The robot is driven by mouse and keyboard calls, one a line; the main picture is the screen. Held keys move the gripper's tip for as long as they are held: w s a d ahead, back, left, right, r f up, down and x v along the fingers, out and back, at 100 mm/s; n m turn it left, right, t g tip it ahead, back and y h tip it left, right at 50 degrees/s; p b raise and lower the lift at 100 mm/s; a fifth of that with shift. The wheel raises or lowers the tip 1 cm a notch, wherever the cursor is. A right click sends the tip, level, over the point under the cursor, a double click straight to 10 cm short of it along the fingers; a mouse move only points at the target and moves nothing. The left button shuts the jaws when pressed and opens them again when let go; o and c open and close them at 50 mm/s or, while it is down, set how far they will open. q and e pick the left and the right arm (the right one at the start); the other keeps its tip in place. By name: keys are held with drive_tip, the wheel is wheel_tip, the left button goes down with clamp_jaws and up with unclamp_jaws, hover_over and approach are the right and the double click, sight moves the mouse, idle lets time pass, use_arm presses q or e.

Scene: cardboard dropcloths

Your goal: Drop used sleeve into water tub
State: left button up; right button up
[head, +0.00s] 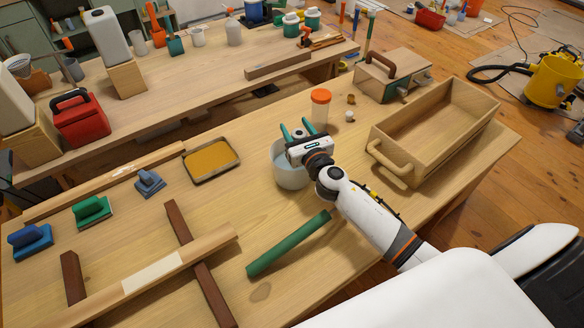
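A green cylindrical sleeve (288,245) lies on its side on the near wooden table, below and left of my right forearm. A pale round tub (291,180) with bluish-grey contents stands on the same table. My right gripper (297,130) is over the tub, its two teal fingers spread apart and pointing away toward the far side. I see nothing held between the fingers. The gripper body hides part of the tub's rim and inside. My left gripper is not in view.
A tray of ochre paint (211,158) lies left of the tub. An open wooden crate (435,130) and an orange-lidded jar (320,105) stand to the right and behind. Sanding blocks (92,211) and wooden rails (198,262) lie at left. Bare tabletop surrounds the green sleeve.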

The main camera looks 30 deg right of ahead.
drive_tip(key=shift+o, duration=0.8)
drive_tip(key=shift+s, duration=0.25)
drive_tip(key=s+b, duration=0.1)
drive_tip(key=s, duration=1)
drive_tip(key=shift+s+a+b, duration=0.25)
drive_tip(key=shift+s+b, duration=0.05)
drive_tip(key=shift+b, duration=0.05)
